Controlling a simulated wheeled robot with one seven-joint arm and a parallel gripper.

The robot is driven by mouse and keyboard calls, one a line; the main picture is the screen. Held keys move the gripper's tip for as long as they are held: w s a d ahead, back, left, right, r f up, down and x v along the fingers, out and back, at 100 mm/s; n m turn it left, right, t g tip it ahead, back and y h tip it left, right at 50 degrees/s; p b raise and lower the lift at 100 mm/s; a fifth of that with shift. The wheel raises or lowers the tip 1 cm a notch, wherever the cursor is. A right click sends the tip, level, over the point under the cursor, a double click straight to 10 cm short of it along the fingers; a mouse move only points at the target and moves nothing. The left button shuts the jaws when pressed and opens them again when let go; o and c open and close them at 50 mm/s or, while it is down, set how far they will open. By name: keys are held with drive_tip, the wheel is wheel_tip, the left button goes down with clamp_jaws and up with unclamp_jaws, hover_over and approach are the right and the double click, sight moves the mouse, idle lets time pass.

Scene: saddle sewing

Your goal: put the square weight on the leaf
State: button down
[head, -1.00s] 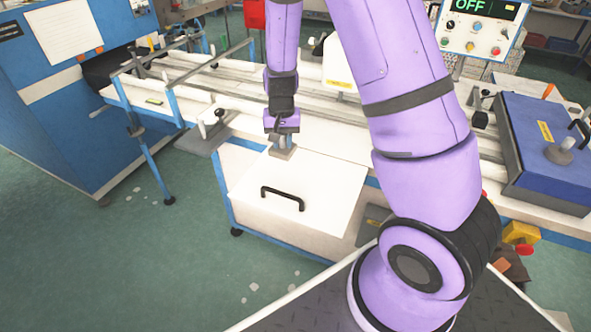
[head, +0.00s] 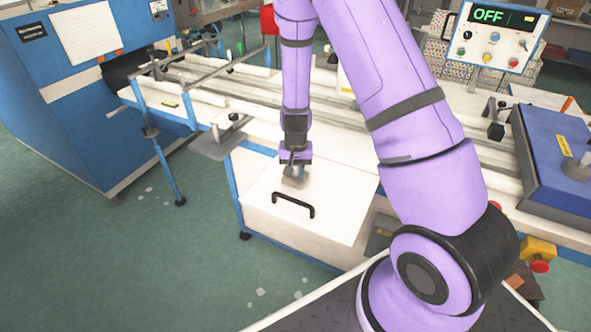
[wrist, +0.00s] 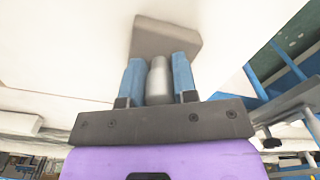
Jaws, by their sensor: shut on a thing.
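The square weight (head: 293,182) is a grey flat block with an upright round post. My gripper (head: 296,166) is shut on this post, and the block hangs below the fingers. In the wrist view, the blue fingers of my gripper (wrist: 158,80) sit either side of the post, with the square block (wrist: 165,38) beyond them. The leaf (head: 340,205) is the white panel with a black handle (head: 293,204). The weight appears over the leaf, just behind the handle. I cannot tell whether it touches the leaf.
A white bench with rails (head: 250,100) runs behind the leaf. A blue machine (head: 75,100) stands at the left. A blue box (head: 565,150) and a control panel reading OFF (head: 495,35) are at the right. The leaf's front part is clear.

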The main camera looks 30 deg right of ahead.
drive_tip(key=shift+f, duration=0.1)
drive_tip(key=c, duration=0.9)
unclamp_jaws()
wheel_tip(320, 180, up, 12)
drive_tip(key=shift+r, duration=0.15)
drive_tip(key=s+a+r+n+t, duration=0.1)
drive_tip(key=s+r, duration=0.3)
drive_tip(key=r, duration=0.3)
drive_tip(key=s+a+r+n+t+y, duration=0.1)
drive_tip(key=s+r, duration=0.2)
drive_tip(key=r, duration=0.3)
drive_tip(key=s+r+n+t, duration=0.1)
drive_tip(key=s+r, duration=0.3)
drive_tip(key=r, duration=0.3)
drive_tip(key=s+r+n+t, duration=0.1)
drive_tip(key=s+r, duration=0.3)
drive_tip(key=s, duration=0.4)
drive_tip(key=s+r+n+t+h, duration=0.1)
drive_tip(key=s+r, duration=0.3)
drive_tip(key=s, duration=0.4)
drive_tip(key=shift+a+r+n, duration=0.3)
drive_tip(key=shift+a+n, duration=0.1)
